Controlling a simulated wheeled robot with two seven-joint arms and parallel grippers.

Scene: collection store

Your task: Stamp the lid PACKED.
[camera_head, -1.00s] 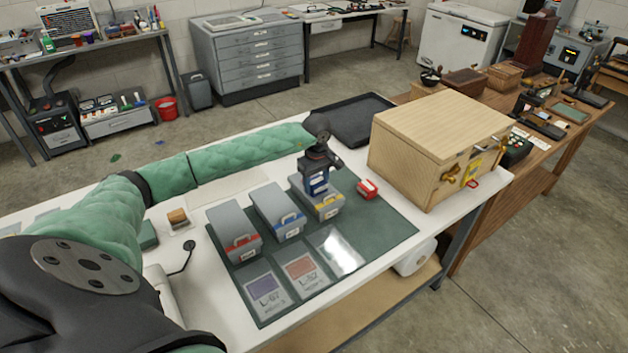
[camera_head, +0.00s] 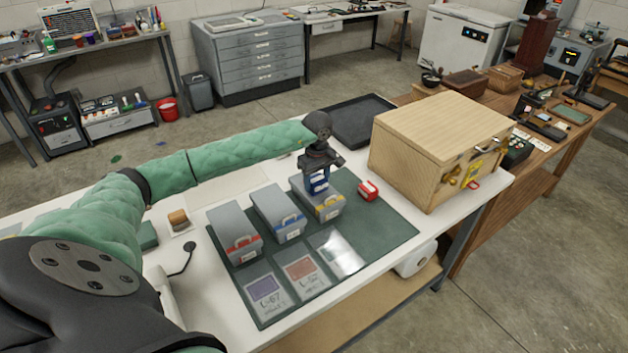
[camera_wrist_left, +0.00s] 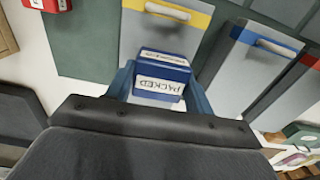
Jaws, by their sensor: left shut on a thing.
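My left gripper (camera_head: 319,165) is shut on a blue stamp (camera_head: 318,183) with a white label. In the left wrist view the stamp (camera_wrist_left: 160,80) sits between the fingers and its label reads PACKED, upside down. The stamp is over the grey box with the yellow band (camera_head: 326,209); I cannot tell whether they touch. The wooden case (camera_head: 428,160) stands to the right, its flat lid (camera_head: 445,118) down and its top bare. Brass latches (camera_head: 465,176) and a red tag are on its front. My right gripper is not in view.
Grey boxes with a blue band (camera_head: 277,212) and a red band (camera_head: 235,232) stand on the green mat (camera_head: 385,232). A small red block (camera_head: 368,190) lies between the yellow-banded box and the case. A black tray (camera_head: 358,122) lies behind.

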